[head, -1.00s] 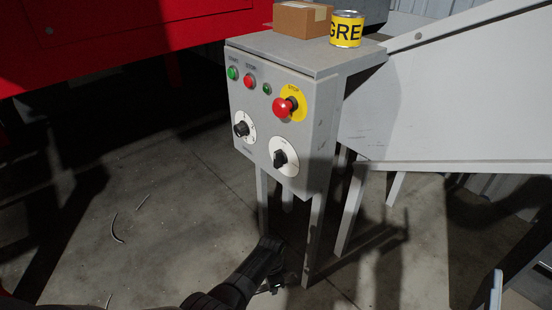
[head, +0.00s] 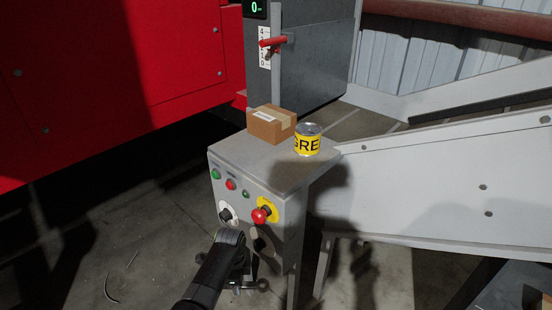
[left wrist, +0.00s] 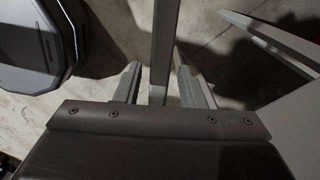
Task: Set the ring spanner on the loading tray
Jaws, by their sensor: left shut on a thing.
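My left gripper (head: 248,286) is low in front of the control cabinet's lower part in the head view. In the left wrist view its two grey fingers (left wrist: 160,80) reach away from the dark palm. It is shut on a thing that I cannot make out. A grey bar (left wrist: 162,40) shows between the fingers; I cannot tell whether it is held or stands behind them. I cannot make out the ring spanner in either view. No loading tray can be clearly identified. My right gripper is not in view.
The grey control cabinet (head: 240,160) carries a cardboard box (head: 270,125) and a yellow-labelled can (head: 307,141). A red emergency button (head: 260,215) sticks out of its front. A grey sloping chute (head: 430,195) stands at right, a red machine (head: 120,80) at left. Floor at lower left is mostly clear.

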